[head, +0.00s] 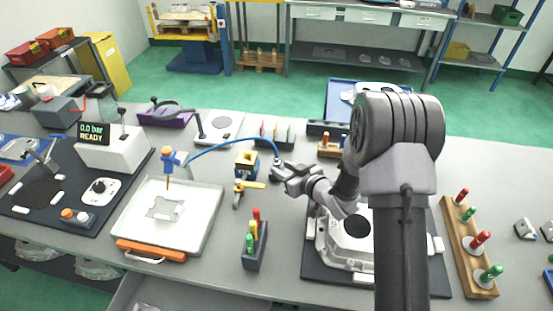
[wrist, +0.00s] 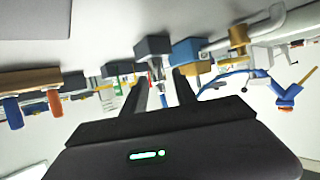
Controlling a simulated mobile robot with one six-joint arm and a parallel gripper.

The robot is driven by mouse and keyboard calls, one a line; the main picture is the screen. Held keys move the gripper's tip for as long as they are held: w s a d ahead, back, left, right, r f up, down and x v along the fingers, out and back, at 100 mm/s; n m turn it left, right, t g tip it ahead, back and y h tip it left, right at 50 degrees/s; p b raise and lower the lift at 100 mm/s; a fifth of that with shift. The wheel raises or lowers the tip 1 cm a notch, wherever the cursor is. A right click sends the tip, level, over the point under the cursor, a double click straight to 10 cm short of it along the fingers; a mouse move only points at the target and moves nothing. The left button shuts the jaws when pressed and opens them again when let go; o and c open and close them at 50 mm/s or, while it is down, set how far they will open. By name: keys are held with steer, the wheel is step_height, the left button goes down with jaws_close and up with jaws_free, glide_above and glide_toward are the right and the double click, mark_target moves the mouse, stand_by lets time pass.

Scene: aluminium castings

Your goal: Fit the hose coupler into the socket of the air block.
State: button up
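The blue air hose (head: 235,141) arcs from the blue and orange piece (head: 172,160) above the white tray to a dark end, which I take for the coupler (head: 277,158), right by my gripper (head: 283,170). In the wrist view my gripper (wrist: 160,80) has its two dark fingers apart, with a gap between them. The blue and yellow block (head: 246,160), probably the air block, stands just left of my gripper. Its socket is too small to make out.
A brass-coloured valve (head: 248,185) lies in front of the block. A dark holder (head: 256,245) with coloured handles stands nearer. The white tray (head: 205,232) is at left, a casting (head: 335,245) below my arm. A display (head: 93,133) reads 0.0 bar READY.

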mark_target(274, 161)
steer(key=x, duration=0.2)
steer(key=b+x, duration=0.1)
steer(key=x, duration=0.2)
steer(key=r+b+x, duration=0.1)
steer(key=x, duration=0.1)
steer(key=shift+w, duration=0.4)
steer(key=shift+s, duration=0.1)
jaws_close()
step_height(274, 161, up, 10)
steer(key=p, duration=0.4)
steer(key=w+a+r+b, duration=0.1)
steer(key=w+a+r, duration=0.1)
steer(key=a, duration=0.7)
steer(key=shift+a+r+b, duration=0.3)
steer(key=shift+a+r, duration=0.1)
steer(key=shift+r, duration=0.5)
